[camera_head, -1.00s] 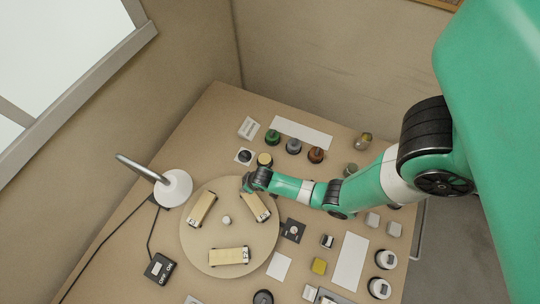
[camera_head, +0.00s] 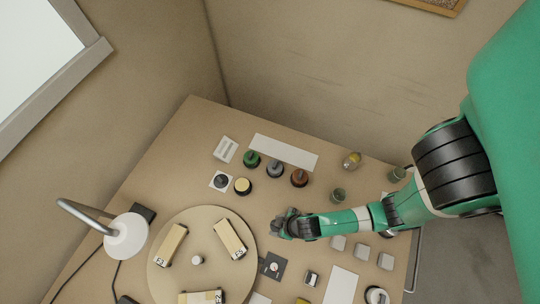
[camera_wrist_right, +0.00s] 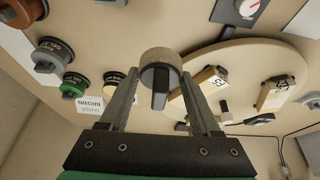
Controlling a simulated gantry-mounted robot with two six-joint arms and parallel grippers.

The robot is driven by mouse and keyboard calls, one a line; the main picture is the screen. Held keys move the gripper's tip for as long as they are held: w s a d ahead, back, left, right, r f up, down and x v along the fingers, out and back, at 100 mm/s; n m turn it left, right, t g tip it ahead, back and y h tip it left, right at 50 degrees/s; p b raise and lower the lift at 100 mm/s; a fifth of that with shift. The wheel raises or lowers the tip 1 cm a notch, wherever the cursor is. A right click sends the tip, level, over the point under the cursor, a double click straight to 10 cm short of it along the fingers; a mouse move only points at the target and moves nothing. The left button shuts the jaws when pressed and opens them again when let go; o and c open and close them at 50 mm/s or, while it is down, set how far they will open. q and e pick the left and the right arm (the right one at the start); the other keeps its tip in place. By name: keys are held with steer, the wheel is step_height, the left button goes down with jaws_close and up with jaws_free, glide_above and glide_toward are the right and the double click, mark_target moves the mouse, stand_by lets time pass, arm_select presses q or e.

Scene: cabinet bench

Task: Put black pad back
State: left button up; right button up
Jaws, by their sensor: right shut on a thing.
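My right gripper (camera_head: 280,224) is above the bench, just right of the round turntable (camera_head: 247,222). In the right wrist view, its two fingers (camera_wrist_right: 160,90) are shut on a round pad with a tan-grey rim, a dark face and a black upright grip, which I take as the black pad (camera_wrist_right: 160,77). It appears held above the bench. In the head view the pad is largely hidden by the gripper. My left gripper is not in view.
Green (camera_head: 252,159), grey (camera_head: 275,168) and brown (camera_head: 300,177) pads stand in a row by a white strip (camera_head: 284,151). Tan blocks (camera_head: 230,238) lie on the turntable. A dark knob plate (camera_head: 273,265) is near the gripper. A lamp (camera_head: 126,237) stands left.

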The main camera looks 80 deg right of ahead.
steer(key=w+d+f+b, duration=0.2)
steer(key=w+d+f, duration=0.2)
steer(key=d, duration=0.4)
steer(key=b, duration=0.3)
glide_above(267, 200)
steer(key=s, duration=0.2)
steer(key=f, duration=0.3)
steer(key=a+f, duration=0.1)
steer(key=f, duration=0.1)
steer(key=shift+w, duration=0.15)
steer(key=shift+w+d+f, duration=0.1)
steer(key=shift+d, duration=0.15)
steer(key=shift+d+f+b, duration=0.2)
steer(key=shift+f+b, duration=0.65)
steer(key=shift+f, duration=0.95)
steer(key=shift+f, duration=0.1)
steer(key=o, duration=1.3)
